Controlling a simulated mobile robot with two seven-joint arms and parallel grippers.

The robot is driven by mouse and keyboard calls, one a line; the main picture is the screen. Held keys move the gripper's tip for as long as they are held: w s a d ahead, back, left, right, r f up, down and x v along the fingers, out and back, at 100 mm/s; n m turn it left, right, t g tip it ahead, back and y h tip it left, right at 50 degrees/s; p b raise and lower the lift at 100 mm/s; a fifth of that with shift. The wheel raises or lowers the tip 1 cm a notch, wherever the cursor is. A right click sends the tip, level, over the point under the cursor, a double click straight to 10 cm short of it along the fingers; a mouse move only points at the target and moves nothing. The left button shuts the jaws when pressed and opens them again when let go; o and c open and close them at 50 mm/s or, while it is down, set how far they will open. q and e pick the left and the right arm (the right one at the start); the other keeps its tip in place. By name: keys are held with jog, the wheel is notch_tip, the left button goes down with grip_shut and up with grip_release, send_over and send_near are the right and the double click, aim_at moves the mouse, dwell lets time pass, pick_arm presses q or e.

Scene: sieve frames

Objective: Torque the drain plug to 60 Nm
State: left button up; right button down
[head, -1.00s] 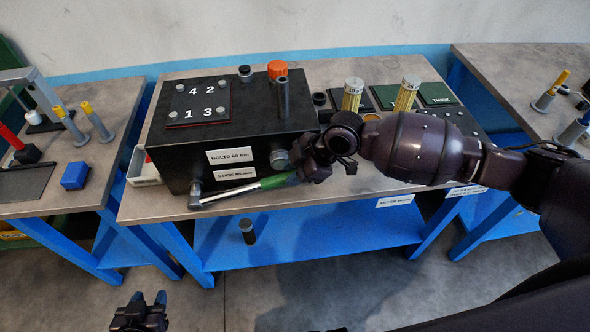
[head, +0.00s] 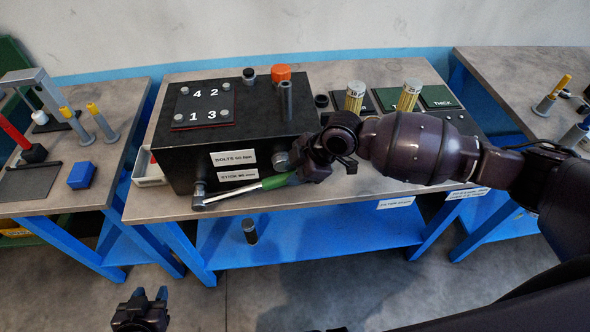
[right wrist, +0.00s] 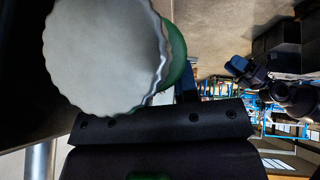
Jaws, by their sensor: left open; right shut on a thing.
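The torque wrench (head: 235,194) has a silver shaft and a green handle (head: 276,181). It lies almost level in front of the black block (head: 185,165), sloping down to the left. Its head (head: 199,202) is at the block's lower left front, at a grey fitting (head: 199,187); I cannot tell how it is seated, and no drain plug shows clearly. My right gripper (head: 305,174) is shut on the green handle. In the right wrist view a grey scalloped disc (right wrist: 105,55) hides much, with green behind it. My left gripper (head: 140,305) is open and empty, low and away from the bench.
A grey round knob (head: 281,160) on the block's front is close to my right gripper. An upright tube (head: 286,100) and orange cap (head: 281,73) stand on top. Yellow filters (head: 354,96) stand at right. A dark cylinder (head: 250,231) stands on the blue shelf (head: 320,225).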

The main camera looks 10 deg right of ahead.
jog(key=shift+s+r, duration=0.1)
jog(key=shift+r, duration=0.05)
jog(key=shift+s+a+p, duration=0.15)
jog(key=shift+s+p, duration=1.8)
jog(key=shift+s, duration=0.4)
